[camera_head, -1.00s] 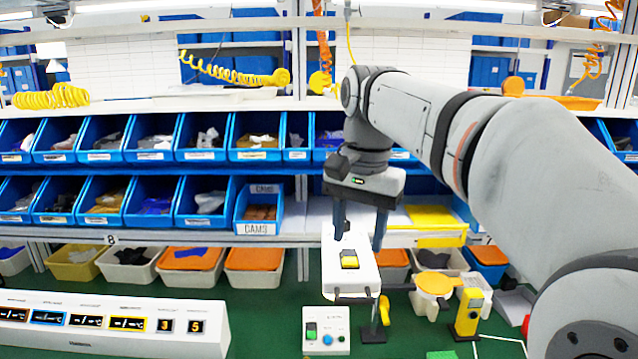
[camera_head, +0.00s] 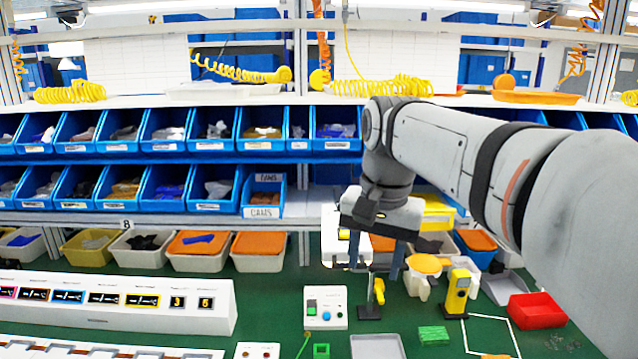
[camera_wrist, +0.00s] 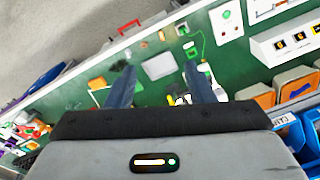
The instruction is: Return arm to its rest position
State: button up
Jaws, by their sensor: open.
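My gripper (camera_head: 375,270) hangs from my arm, fingers down, at the centre right of the head view. Its two dark blue fingers are apart with nothing between them; in the wrist view (camera_wrist: 159,68) they also stand apart and empty. The rotary switch's white box (camera_head: 338,247) stands on the green bench, just left of and behind the gripper. The gripper hides part of it, including most of its yellow-and-black knob, and I cannot tell how the knob is turned.
A white button box (camera_head: 340,308), a yellow device (camera_head: 458,292) and a red bin (camera_head: 537,310) stand on the green bench. A long white display panel (camera_head: 120,303) is at left. Blue bins (camera_head: 215,190) line the shelves behind. A grey tray (camera_head: 377,347) lies in front.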

jog(key=s+d+f+n+t, duration=0.1)
jog(key=s+d+f+n, duration=0.1)
jog(key=s+f, duration=0.4)
jog(key=s+d+f+n+t, duration=0.1)
jog(key=s+d+f, duration=0.3)
jog(key=f, duration=0.6)
jog(key=shift+s+d+f+n+t, duration=0.3)
jog(key=shift+s+n, duration=0.3)
jog(key=shift+s, duration=0.65)
